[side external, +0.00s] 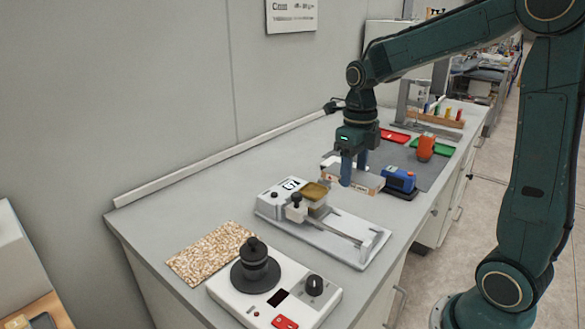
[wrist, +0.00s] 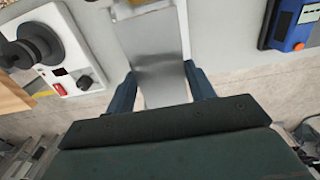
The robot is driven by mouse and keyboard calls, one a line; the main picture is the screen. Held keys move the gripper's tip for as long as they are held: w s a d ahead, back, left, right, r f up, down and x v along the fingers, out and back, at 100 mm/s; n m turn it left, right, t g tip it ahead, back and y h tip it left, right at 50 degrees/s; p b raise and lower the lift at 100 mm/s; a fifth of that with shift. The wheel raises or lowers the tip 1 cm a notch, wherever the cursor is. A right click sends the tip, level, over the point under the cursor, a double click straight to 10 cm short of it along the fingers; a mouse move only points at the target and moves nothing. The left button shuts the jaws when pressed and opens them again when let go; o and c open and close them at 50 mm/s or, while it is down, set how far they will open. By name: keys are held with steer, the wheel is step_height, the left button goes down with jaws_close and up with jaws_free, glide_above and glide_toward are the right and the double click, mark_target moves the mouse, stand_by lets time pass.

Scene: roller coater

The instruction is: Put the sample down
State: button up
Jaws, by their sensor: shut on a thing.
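My gripper (side external: 353,172) points down over the bench, just behind the white roller coater. Its two blue fingers also show in the wrist view (wrist: 160,88), closed on a flat grey metallic strip that appears to be the sample (wrist: 160,55). The strip runs away between the fingers towards the top of the picture. Whether the strip touches any surface, I cannot tell.
A white unit with a black round top (side external: 256,268) and a speckled mat (side external: 210,252) lie at the front. Red and green trays and an orange object (side external: 426,148) are further back.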

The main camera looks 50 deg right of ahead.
glide_above(347, 230)
step_height(347, 230, down, 10)
steer(key=shift+r, duration=0.25)
steer(key=shift+f, duration=2.15)
steer(key=shift+f, duration=0.15)
steer(key=o, duration=1)
step_height(347, 230, up, 12)
steer(key=shift+r, duration=0.2)
steer(key=shift+a, duration=0.1)
